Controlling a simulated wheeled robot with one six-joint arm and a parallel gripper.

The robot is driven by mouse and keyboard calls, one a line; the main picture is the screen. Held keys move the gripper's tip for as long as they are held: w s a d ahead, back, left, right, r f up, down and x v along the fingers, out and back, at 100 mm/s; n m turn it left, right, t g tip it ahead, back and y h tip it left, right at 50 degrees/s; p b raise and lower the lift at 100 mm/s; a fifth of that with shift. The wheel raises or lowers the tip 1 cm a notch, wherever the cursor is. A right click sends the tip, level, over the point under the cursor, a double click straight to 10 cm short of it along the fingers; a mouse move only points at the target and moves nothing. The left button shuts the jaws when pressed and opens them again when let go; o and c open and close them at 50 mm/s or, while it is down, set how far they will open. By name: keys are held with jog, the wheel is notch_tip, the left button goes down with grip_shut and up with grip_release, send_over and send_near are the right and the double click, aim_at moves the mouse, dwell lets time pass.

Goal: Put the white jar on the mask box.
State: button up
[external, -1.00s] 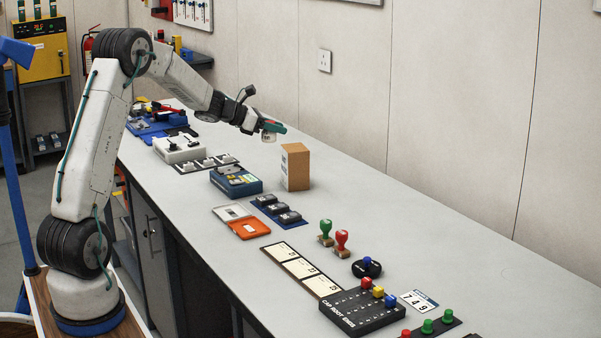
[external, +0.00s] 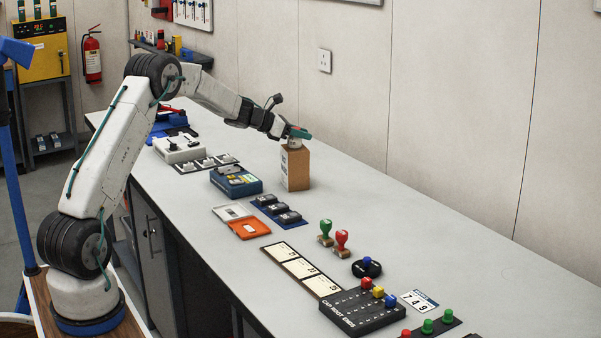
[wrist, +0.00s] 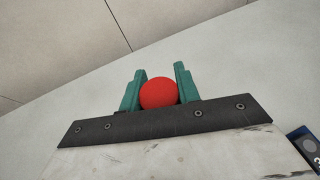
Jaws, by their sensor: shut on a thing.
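The tall brown cardboard box, which I take as the mask box (external: 297,172), stands upright on the bench near the wall. My gripper (external: 296,134) is directly over it in the external view, its green fingers shut on the white jar (external: 294,143). The jar is small in that view and its lower part meets the top of the box; I cannot tell whether it touches. In the wrist view the jar's round red top (wrist: 159,93) sits between the two green fingers (wrist: 158,90). The box is hidden in the wrist view.
A blue case (external: 236,181) and a blue mat with several grey devices (external: 278,209) lie left of and in front of the box. Green and red stamps (external: 333,237) stand farther forward. The bench to the right of the box is clear.

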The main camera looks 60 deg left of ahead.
jog(key=o, duration=1)
jog(key=shift+f, duration=0.1)
jog(key=shift+r, duration=0.2)
jog(key=v, duration=1.2)
jog(key=shift+f, duration=0.15)
